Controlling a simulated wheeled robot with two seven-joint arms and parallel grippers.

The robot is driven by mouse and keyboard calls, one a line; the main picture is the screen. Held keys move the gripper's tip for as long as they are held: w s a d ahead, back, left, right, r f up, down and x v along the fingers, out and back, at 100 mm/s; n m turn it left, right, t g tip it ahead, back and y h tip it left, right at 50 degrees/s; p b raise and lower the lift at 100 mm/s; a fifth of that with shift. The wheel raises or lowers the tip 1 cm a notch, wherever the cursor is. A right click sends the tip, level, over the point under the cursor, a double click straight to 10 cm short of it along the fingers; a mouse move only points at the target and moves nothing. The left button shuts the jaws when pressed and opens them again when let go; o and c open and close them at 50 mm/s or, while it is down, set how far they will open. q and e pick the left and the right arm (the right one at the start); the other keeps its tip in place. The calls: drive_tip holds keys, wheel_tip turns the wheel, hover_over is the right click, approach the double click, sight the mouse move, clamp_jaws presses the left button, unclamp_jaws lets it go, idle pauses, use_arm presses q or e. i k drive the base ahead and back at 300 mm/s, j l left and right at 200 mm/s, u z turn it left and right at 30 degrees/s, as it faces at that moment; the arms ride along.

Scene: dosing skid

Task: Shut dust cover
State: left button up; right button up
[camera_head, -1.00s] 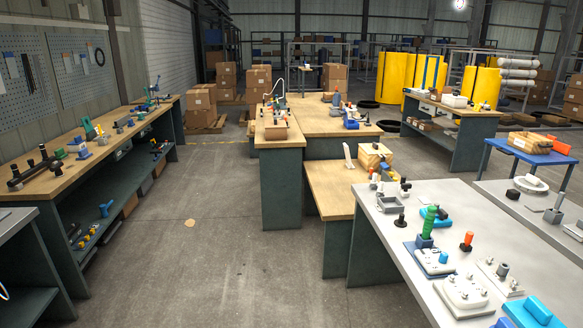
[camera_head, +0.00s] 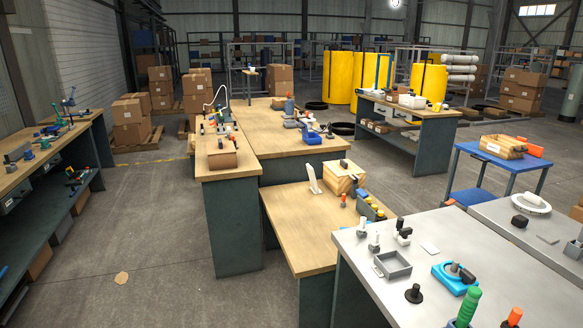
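Neither of my grippers shows in the head view. I cannot tell which thing is the dust cover. A green-handled part (camera_head: 467,306) and an orange-topped part (camera_head: 512,318) are partly cut off by the lower edge. A white ring-shaped part with a black piece (camera_head: 530,203) lies on the grey surface farther right.
A low wooden bench (camera_head: 290,215) adjoins the grey table, with a wooden box (camera_head: 344,178) on it. A taller wooden bench (camera_head: 240,150) stands behind. A blue cart (camera_head: 500,162) is at right. Open floor (camera_head: 150,220) lies left of the benches, before the left workbench (camera_head: 50,160).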

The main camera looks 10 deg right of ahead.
sight(361, 192)
drive_tip(key=i+j+z, duration=0.35)
drive_tip(key=i, duration=0.15)
drive_tip(key=i+j+z, duration=0.85)
drive_tip(key=z, duration=0.2)
drive_tip(key=j+z, duration=0.35)
drive_tip(key=i+l, duration=0.05)
drive_tip(key=l, duration=0.05)
